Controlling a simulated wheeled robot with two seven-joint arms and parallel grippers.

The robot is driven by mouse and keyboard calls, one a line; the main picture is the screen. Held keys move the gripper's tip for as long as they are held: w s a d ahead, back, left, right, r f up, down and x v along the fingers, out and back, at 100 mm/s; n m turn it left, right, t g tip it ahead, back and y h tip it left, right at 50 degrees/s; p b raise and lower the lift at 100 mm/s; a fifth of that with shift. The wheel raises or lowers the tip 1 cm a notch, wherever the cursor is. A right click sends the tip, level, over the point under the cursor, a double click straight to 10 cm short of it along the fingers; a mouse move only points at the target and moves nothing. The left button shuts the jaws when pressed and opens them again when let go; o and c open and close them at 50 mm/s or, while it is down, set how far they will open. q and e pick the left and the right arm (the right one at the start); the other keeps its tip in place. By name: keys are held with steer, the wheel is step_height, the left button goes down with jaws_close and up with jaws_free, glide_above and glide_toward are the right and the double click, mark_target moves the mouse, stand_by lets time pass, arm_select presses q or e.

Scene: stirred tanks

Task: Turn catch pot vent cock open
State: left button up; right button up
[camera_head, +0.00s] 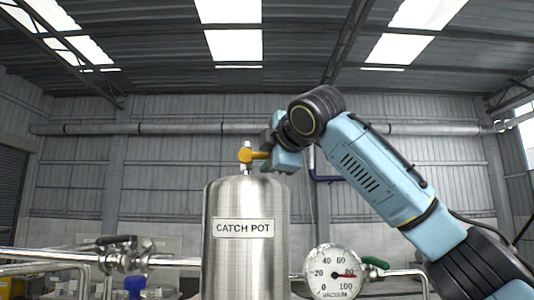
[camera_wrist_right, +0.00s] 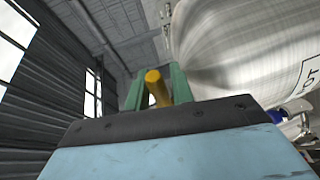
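The catch pot (camera_head: 245,257) is a steel cylinder with a "CATCH POT" label in the middle of the head view. It also fills the upper right of the right wrist view (camera_wrist_right: 235,50). On its top stands the vent cock (camera_head: 247,146), a small upright fitting with a yellow handle (camera_head: 253,155) pointing right. My right gripper (camera_head: 270,152) reaches the handle from the right. In the right wrist view the yellow handle (camera_wrist_right: 157,88) lies between the two green fingers (camera_wrist_right: 158,92), which appear closed on it. The fingertips are hard to make out in the head view. My left gripper is not in view.
A vacuum gauge (camera_head: 332,273) and a green-handled valve (camera_head: 375,262) stand right of the pot, below my right arm. Steel pipes with a dark-handled valve (camera_head: 116,240) run to the left. A blue item (camera_head: 135,285) is low at left.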

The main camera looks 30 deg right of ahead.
steer(key=shift+w+f, duration=0.1)
steer(key=shift+w, duration=0.2)
jaws_close()
